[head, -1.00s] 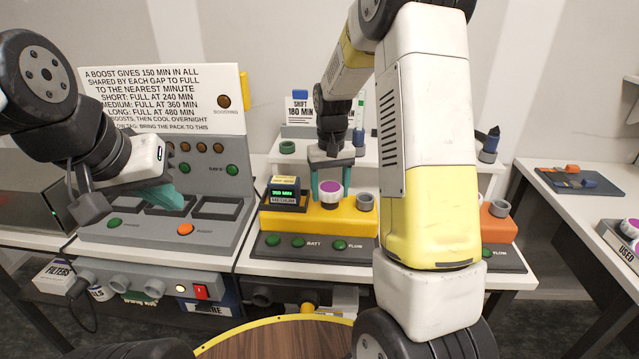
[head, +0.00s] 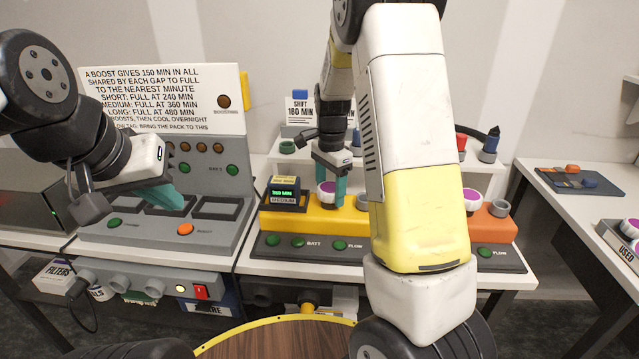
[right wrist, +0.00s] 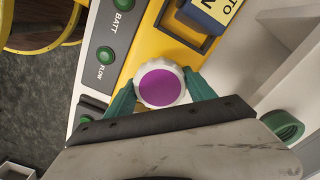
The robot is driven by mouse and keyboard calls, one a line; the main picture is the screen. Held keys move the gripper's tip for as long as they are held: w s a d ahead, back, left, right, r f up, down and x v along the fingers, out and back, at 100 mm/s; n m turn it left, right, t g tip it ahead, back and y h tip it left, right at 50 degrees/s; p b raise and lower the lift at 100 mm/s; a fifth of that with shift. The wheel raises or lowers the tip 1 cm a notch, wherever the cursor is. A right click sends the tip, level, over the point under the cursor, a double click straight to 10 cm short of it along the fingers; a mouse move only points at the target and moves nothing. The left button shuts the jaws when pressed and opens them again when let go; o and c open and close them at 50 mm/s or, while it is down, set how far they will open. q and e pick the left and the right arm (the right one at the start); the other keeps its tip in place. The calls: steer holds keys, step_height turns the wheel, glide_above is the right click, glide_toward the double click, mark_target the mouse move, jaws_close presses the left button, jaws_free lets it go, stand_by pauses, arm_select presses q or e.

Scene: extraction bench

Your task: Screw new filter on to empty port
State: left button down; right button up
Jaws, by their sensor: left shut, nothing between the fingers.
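A white ribbed filter with a purple top (head: 326,193) stands upright on the yellow unit (head: 308,218), beside the dark display box. It also shows in the right wrist view (right wrist: 160,85). My right gripper (head: 333,200) comes down on it from above. In the right wrist view its green fingers (right wrist: 160,92) lie against opposite sides of the filter, shut on it. The filter's base is hidden. A grey open port (head: 362,202) on the same unit, right of the filter, is partly hidden by my arm. My left gripper (head: 168,198) is shut and empty above the grey charging panel.
An orange unit (head: 500,228) on the right carries another purple-topped filter (head: 471,200) and a grey port (head: 499,208). The display box (head: 286,193) is close left of my right gripper. A used box (head: 622,245) stands on the right table. A raised white shelf is behind.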

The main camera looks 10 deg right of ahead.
steer(key=o, duration=0.4)
steer(key=shift+o, duration=0.2)
